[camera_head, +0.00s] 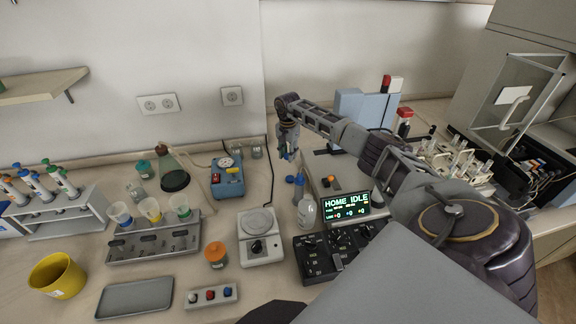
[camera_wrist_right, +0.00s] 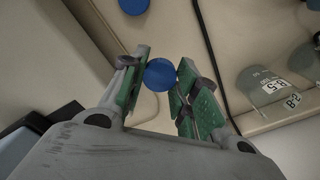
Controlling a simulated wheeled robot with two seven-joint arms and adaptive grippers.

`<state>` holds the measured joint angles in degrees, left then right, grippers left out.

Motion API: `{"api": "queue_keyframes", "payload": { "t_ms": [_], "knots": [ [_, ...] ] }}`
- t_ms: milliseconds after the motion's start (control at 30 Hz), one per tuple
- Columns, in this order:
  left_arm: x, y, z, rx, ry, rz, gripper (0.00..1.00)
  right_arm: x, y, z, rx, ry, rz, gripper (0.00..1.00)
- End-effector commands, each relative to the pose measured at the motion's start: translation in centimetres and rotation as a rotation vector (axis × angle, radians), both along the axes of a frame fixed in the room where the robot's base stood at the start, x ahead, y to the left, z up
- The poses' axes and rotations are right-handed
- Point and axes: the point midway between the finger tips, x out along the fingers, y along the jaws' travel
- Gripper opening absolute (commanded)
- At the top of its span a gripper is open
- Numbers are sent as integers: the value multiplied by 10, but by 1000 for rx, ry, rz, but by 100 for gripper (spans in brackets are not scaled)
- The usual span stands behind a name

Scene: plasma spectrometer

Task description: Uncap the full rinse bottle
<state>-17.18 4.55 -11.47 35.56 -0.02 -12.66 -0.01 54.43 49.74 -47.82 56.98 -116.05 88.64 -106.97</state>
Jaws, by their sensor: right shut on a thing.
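My right gripper (camera_head: 287,155) reaches in from the right and points down above the bench behind the bottle. In the right wrist view its fingers (camera_wrist_right: 160,85) are shut on a round blue cap (camera_wrist_right: 159,74). A blue disc (camera_wrist_right: 134,4) also shows at the wrist view's top edge. My left gripper is not in view.
The display box (camera_head: 346,207) reads HOME IDLE, right of the bottle. A scale (camera_head: 261,248) stands to the left, with a black knob panel (camera_head: 315,265) in front. A blue instrument (camera_head: 228,178) and a flask (camera_head: 174,180) stand farther left.

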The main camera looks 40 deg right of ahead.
Motion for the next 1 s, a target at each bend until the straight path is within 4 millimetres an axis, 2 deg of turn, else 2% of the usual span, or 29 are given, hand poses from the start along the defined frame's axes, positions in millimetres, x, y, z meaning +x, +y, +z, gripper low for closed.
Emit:
{"api": "queue_keyframes", "payload": {
  "t_ms": [533,1000],
  "knots": [
    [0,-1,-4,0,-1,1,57,0,0,-7,0,0,-1,2],
    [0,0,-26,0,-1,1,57,0,0,-49,0,0,-1,2]
  ]
}}
